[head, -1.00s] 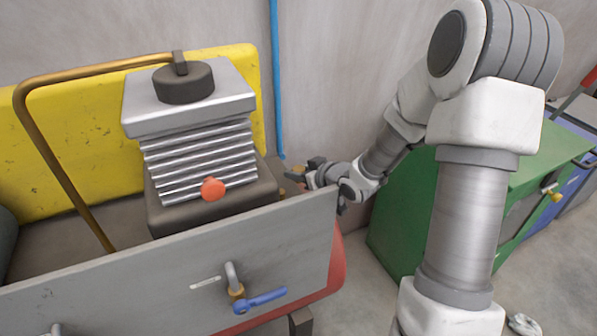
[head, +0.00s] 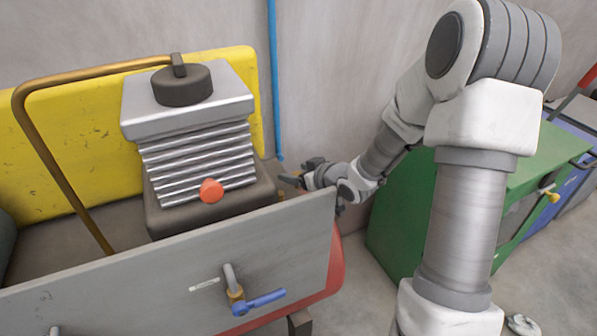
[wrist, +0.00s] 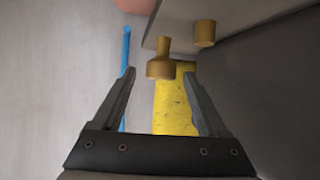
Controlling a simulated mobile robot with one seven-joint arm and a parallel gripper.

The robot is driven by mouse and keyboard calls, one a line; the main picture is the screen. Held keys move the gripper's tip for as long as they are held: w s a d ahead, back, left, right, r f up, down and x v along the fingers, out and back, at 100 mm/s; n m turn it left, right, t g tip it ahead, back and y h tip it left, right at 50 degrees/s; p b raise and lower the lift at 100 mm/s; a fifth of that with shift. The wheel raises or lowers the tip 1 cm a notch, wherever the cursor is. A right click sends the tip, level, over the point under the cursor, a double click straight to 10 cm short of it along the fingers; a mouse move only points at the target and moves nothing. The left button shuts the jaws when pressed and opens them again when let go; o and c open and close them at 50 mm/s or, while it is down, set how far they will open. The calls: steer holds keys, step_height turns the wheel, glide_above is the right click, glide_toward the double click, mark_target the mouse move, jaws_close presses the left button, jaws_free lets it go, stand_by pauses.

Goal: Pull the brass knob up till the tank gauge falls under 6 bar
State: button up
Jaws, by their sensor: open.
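In the wrist view a brass knob (wrist: 161,64), a flared head on a narrower stem, lies between and just beyond my fingertips. A second, plain brass cylinder (wrist: 204,33) sits to its right. I cannot tell whether a finger touches either one. My gripper (wrist: 159,75) is open, with a finger on each side of the flared piece and a gap on both sides. No gauge face is readable in either view.
The grey panel (head: 170,260) stands in front, with a blue-handled valve (head: 258,300). The finned compressor block (head: 200,165) and yellow guard (head: 85,125) are left of my gripper. A blue pipe (head: 275,80) runs down the wall. A green cabinet (head: 395,215) stands right.

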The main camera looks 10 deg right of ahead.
steer(key=v, duration=1.7)
steer(key=shift+d+b, duration=0.15)
steer(key=shift+b, duration=0.2)
steer(key=shift+s+r, duration=0.1)
steer(key=shift+s, duration=0.1)
